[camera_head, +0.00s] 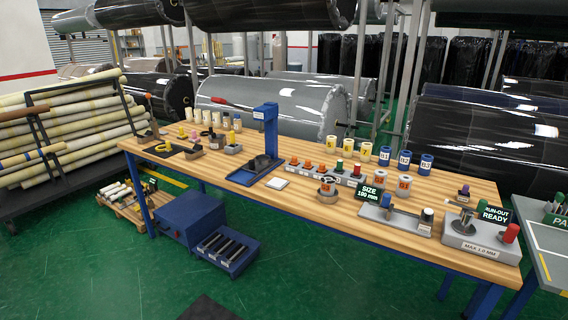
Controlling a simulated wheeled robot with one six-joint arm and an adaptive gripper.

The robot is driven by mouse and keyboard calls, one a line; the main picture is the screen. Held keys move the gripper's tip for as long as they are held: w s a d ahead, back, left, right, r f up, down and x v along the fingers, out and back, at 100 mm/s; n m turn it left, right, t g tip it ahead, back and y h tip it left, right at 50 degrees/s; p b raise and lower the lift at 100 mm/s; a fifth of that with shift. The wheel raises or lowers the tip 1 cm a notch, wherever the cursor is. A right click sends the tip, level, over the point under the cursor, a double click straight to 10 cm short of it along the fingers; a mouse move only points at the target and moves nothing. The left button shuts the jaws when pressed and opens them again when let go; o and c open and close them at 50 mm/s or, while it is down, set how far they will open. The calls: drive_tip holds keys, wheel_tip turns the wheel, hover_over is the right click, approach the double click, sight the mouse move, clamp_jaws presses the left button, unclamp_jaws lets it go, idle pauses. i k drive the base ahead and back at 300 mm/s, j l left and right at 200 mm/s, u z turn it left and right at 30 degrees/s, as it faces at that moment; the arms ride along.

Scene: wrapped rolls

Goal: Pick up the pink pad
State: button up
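Small yellow and dark pieces stand on the left part of the bench, too small to tell apart. My gripper is not in view.
A size gauge with a green display (371,193) and a run-out gauge (481,238) stand at the right. A blue cabinet (188,218) is below. The green floor (300,270) in front is mostly clear.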

sight(194, 140)
drive_tip(key=i+j, duration=0.2)
drive_tip(key=j, duration=0.15)
drive_tip(key=i+j, duration=0.45)
drive_tip(key=j, duration=0.25)
